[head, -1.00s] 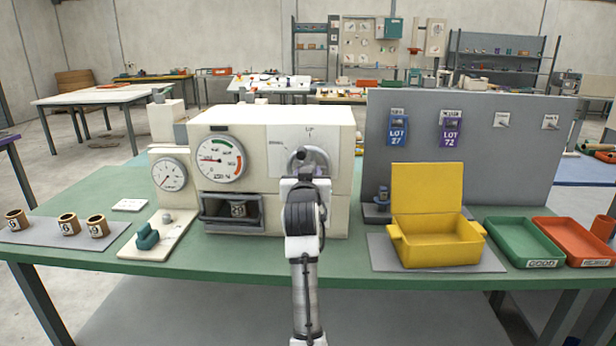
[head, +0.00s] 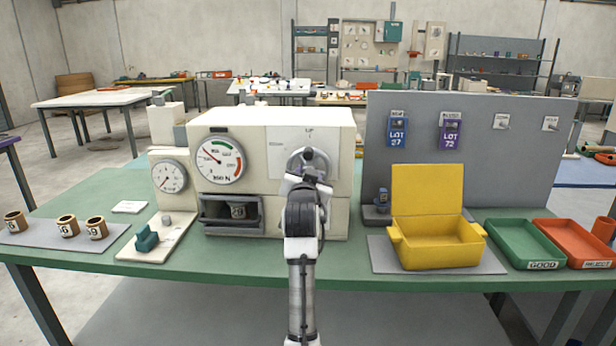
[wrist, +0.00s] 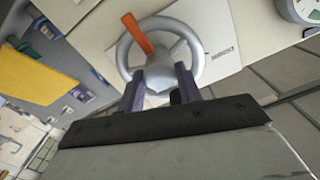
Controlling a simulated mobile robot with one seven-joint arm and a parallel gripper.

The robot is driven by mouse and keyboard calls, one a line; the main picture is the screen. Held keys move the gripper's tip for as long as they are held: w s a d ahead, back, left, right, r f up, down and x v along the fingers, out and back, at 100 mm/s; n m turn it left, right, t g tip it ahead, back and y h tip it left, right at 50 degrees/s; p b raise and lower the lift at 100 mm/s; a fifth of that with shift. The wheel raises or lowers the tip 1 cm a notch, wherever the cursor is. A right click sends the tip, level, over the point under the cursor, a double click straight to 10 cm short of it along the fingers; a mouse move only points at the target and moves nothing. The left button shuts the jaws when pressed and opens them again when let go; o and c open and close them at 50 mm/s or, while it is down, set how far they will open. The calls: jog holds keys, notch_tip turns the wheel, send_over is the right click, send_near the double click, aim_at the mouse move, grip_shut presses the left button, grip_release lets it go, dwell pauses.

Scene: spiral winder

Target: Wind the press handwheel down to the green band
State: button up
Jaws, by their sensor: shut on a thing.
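The press (head: 275,135) is a cream box on the green bench. Its grey handwheel (head: 312,160) is on the front right and fills the top of the wrist view (wrist: 196,42), with an orange bar (wrist: 137,33) across its rim. My gripper (wrist: 160,76) is shut on the handwheel, with its two dark fingers at either side of the hub's lower part. In the head view my wrist hides the wheel's lower part. The dial gauge (head: 218,160) has a green band at upper right and a red band at right. Its needle points up and left, outside the green.
A brown cup (head: 238,211) sits in the press opening. A smaller gauge (head: 169,177) and a green-knobbed plate (head: 147,240) are at left. Several cups stand on a grey mat (head: 40,236). A yellow open box (head: 438,240), green tray (head: 522,243) and red tray (head: 572,242) are at right.

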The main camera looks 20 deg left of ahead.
jog(key=o, duration=1)
jog(key=shift+s, duration=0.1)
jog(key=b+v, duration=0.3)
jog(key=v, duration=1)
jog(key=shift+s+d, duration=0.1)
jog(key=shift+s, duration=0.25)
